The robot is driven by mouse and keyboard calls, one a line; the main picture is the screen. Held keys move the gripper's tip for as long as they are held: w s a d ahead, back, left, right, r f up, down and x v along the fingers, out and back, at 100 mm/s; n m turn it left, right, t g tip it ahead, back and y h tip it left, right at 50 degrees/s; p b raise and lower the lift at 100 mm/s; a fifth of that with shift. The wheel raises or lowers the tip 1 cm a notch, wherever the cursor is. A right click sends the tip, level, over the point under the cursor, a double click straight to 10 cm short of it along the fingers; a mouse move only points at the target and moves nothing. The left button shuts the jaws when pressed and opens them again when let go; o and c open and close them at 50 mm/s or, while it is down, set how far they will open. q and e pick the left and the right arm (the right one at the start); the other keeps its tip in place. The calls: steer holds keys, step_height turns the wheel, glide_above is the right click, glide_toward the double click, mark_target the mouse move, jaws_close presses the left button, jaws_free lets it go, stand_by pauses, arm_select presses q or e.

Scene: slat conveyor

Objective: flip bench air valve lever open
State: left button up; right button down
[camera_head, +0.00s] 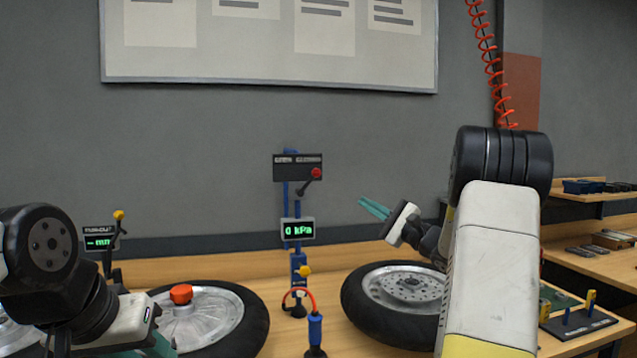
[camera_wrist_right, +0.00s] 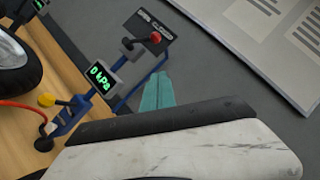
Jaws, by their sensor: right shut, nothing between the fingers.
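The air valve lever (camera_head: 308,183) is a short black arm with a red knob (camera_head: 316,173), tilted up to the right. It is in front of a dark label plate (camera_head: 297,160) on a blue post. In the right wrist view the red knob (camera_wrist_right: 155,37) is beyond the fingertips. My right gripper (camera_head: 373,208) is shut and empty, its teal fingers right of and lower than the lever in the picture, apart from it. It also shows in the right wrist view (camera_wrist_right: 158,90). My left gripper (camera_head: 155,346) is low at the left, partly cut off; its jaw opening is unclear.
A display reading 0 kPa (camera_head: 298,229) is on the post below the lever. Wheels with tyres lie on the wooden bench, one at left (camera_head: 255,318) and one at right (camera_head: 362,308). A red hose (camera_head: 300,292) arches near the post base. The wall behind the fingers is clear.

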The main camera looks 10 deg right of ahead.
mark_target(309, 182)
steer(key=shift+a, duration=0.1)
steer(key=s+a+r+x, duration=0.1)
steer(key=x, duration=1.1)
steer(key=shift+a+r, duration=0.35)
steer(key=shift+a, duration=0.25)
steer(key=shift+s+r+n, duration=0.1)
steer(key=shift+r+n, duration=0.05)
steer(key=shift+n, duration=0.15)
